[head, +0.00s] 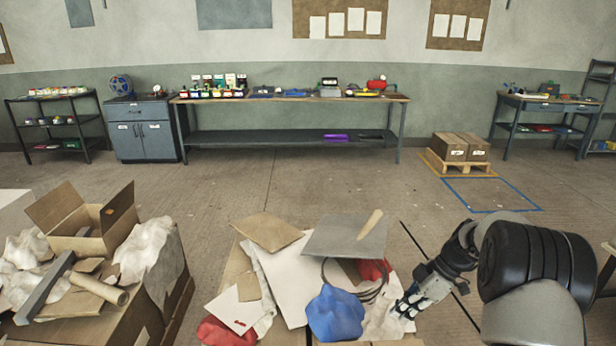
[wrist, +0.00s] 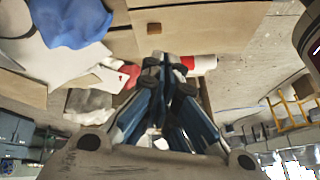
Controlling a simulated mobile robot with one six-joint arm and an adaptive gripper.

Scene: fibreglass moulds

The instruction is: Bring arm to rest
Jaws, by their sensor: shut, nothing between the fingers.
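My arm comes in from the right of the head view, and my gripper (head: 404,306) hangs low at the right edge of a heap of scrap. In the wrist view my gripper (wrist: 164,70) has its fingers together, with nothing held. A blue crumpled cloth (head: 335,313) lies just left of it in the head view, and the cloth also shows in the wrist view (wrist: 70,20). Whether the fingers touch the heap, I cannot tell.
The heap holds cardboard, a grey sheet (head: 346,238) and red cloth (head: 226,332). An open carton (head: 90,228) stands on more scrap at left. A long workbench (head: 290,100) lines the back wall. Boxes (head: 449,149) sit on a pallet at right. The middle floor is clear.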

